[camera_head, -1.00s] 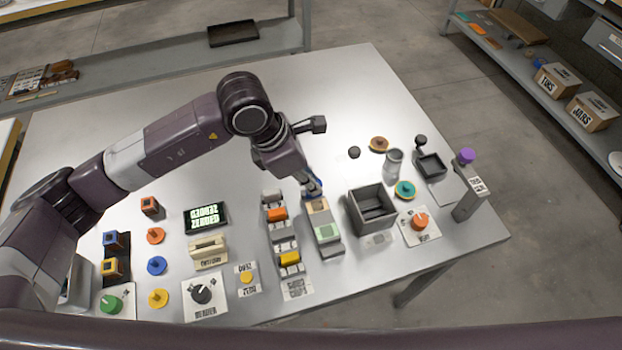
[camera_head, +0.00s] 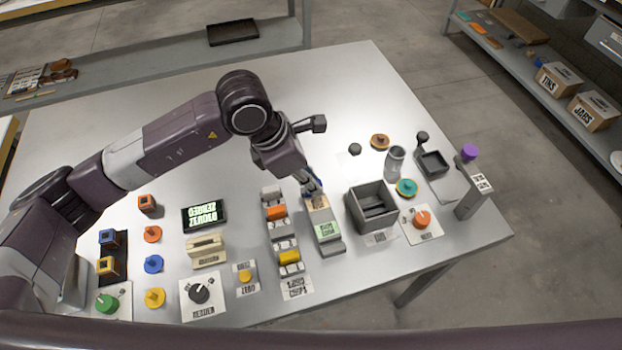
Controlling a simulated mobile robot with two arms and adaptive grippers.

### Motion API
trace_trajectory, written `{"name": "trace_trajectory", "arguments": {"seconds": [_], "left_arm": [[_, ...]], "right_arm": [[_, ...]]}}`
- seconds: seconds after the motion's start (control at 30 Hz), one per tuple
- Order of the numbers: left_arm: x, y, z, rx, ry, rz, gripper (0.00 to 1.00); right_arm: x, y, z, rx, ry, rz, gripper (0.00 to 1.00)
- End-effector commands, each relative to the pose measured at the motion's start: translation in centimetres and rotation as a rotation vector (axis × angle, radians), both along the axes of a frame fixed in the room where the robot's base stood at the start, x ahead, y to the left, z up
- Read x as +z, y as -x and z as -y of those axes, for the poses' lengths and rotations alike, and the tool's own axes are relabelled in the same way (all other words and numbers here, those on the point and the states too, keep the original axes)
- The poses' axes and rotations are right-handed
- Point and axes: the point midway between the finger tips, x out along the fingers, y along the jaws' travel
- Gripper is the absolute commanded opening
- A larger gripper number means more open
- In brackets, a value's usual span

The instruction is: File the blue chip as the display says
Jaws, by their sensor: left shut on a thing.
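My left gripper (camera_head: 312,190) reaches in from the left and points down at the far end of a grey tray with tan and green labels (camera_head: 329,231). It is shut on a small blue piece, most likely the blue chip, mostly hidden by the fingers. I cannot tell whether the piece touches the tray. Left of it is a rack of chips (camera_head: 282,242) with an orange chip (camera_head: 276,212) and a yellow chip (camera_head: 289,257) among pale slots. The display (camera_head: 205,216) is black with green text, upside down and too small to read surely. My right gripper is not in view.
A grey open box (camera_head: 371,206) stands right of the tray. A beige holder (camera_head: 207,250) and a black dial (camera_head: 199,294) stand left. The table's far part is clear.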

Motion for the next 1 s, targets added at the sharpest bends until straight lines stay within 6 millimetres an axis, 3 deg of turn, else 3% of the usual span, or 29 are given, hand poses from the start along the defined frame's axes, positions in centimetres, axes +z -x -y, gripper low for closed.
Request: {"name": "trace_trajectory", "arguments": {"seconds": [0.2, 0.23, 0.4, 0.6, 0.7, 1.0], "left_arm": [[0.05, -0.02, -0.01, 0.000, 0.000, 0.000, 0.00], [0.05, -0.02, -0.01, 0.000, 0.000, 0.000, 0.16], [0.05, -0.02, -0.01, 0.000, 0.000, 0.000, 0.33], [0.04, -0.02, -0.01, 0.000, 0.000, 0.000, 0.34], [0.04, -0.02, -0.01, 0.000, 0.000, 0.000, 0.44], [0.11, -0.01, 0.00, 0.000, 0.000, 0.000, 0.44]], "right_arm": [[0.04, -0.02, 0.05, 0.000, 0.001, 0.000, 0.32], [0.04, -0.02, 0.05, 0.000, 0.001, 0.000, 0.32], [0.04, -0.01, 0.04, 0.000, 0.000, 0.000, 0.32], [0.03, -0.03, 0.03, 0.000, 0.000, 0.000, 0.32], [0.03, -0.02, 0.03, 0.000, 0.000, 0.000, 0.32], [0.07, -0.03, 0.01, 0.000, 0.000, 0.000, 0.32]]}}
